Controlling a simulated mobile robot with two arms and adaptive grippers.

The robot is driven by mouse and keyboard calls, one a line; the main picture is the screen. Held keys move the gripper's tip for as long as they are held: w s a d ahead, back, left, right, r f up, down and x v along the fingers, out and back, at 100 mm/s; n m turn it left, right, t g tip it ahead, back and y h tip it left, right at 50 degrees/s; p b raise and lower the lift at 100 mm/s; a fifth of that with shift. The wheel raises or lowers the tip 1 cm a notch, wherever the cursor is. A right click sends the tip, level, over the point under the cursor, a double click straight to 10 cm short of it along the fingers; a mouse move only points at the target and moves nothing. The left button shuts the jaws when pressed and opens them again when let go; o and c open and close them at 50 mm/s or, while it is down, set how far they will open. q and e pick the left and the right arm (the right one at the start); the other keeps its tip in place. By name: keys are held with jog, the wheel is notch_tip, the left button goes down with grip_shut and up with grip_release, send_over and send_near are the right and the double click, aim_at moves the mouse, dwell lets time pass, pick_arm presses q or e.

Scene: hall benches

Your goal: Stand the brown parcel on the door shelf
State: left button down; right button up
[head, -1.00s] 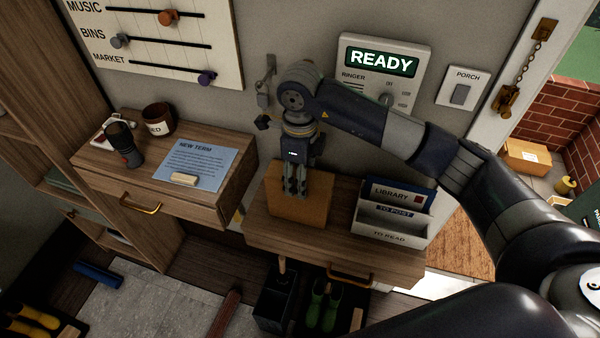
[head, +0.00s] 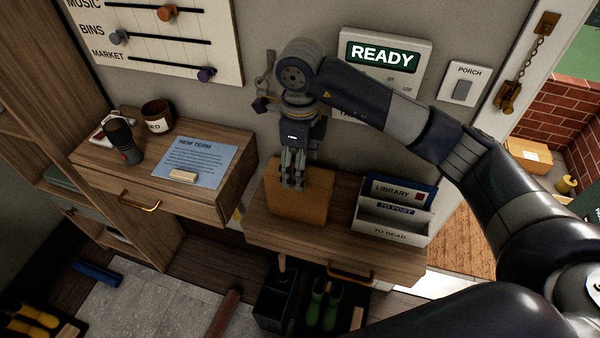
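The brown parcel (head: 315,205) is on the wooden door shelf (head: 265,235), left of the letter rack. Its broad face shows, and I cannot tell whether it leans on the wall. My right gripper (head: 292,184) points down at the parcel, its fingertips overlapping the upper left of the parcel in the picture. The fingers look close together with a narrow gap. Whether they touch the parcel is unclear. The fingers hide a little of the parcel's upper part. My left gripper is not in view.
A white letter rack (head: 388,232) stands on the shelf to the right. Keys hang on the wall behind the gripper. Another cardboard box (head: 528,155) lies outside the doorway.

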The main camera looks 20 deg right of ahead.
notch_tip(320, 180, up, 9)
jog(key=b, duration=0.1)
dwell(0.7)
